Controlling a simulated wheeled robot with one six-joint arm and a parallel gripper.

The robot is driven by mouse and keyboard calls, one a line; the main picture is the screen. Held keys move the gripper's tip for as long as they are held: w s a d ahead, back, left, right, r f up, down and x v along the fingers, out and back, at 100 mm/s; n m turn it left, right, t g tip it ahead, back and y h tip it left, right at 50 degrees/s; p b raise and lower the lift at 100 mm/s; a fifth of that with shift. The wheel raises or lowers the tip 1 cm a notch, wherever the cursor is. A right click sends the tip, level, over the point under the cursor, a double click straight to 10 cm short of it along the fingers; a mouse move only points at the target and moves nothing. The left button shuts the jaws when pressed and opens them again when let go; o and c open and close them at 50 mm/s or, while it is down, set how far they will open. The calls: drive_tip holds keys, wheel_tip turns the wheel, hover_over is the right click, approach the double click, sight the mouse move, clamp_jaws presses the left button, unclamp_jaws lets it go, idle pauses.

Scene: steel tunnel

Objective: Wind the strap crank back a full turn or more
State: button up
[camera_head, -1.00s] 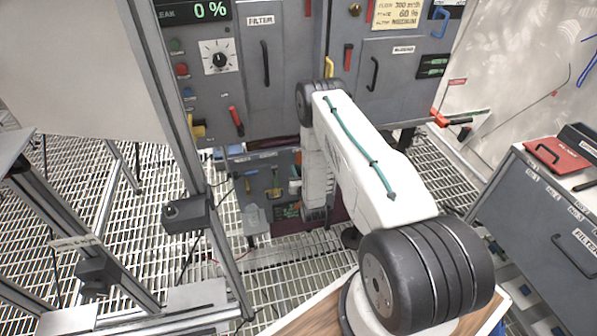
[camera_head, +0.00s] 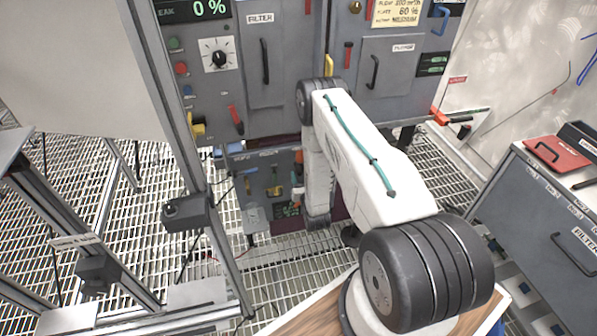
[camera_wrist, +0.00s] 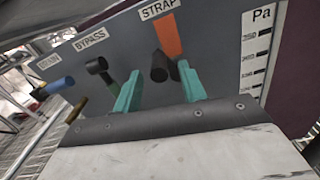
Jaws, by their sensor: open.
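In the wrist view, a grey panel carries the labels DRAIN, BYPASS and STRAP. Under the STRAP label, a dark cylindrical strap crank knob (camera_wrist: 158,67) sticks out beside an orange strip (camera_wrist: 167,35). My gripper (camera_wrist: 159,70) is open, its two teal fingers pointing at the panel. The knob shows between the fingertips, the right fingertip close to its dark mount. I cannot tell whether either finger touches it. The head view shows the low panel (camera_head: 254,187), but my arm hides the gripper and the crank there.
A black bypass knob (camera_wrist: 97,66) stands left of the left finger, and a blue-sleeved drain handle (camera_wrist: 58,86) farther left. A Pa scale (camera_wrist: 255,62) is at the right. In the head view, a metal frame (camera_head: 183,150) stands left and a grey cabinet (camera_head: 545,215) right.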

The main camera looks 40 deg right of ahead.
sight(298, 167)
drive_tip(key=shift+v, duration=1.7)
drive_tip(key=shift+w+d+r+m, duration=0.1)
drive_tip(key=shift+w+d+m, duration=0.75)
drive_tip(key=shift+m, duration=5.15)
drive_tip(key=shift+w+d+m, duration=0.1)
drive_tip(key=shift+w+m, duration=1.55)
drive_tip(key=shift+m, duration=4.35)
drive_tip(key=shift+w+d+r+m, duration=0.1)
drive_tip(key=shift+w+d+m, duration=0.75)
drive_tip(key=shift+m, duration=5.15)
drive_tip(key=shift+w+a, duration=0.4)
drive_tip(key=shift+a, duration=0.05)
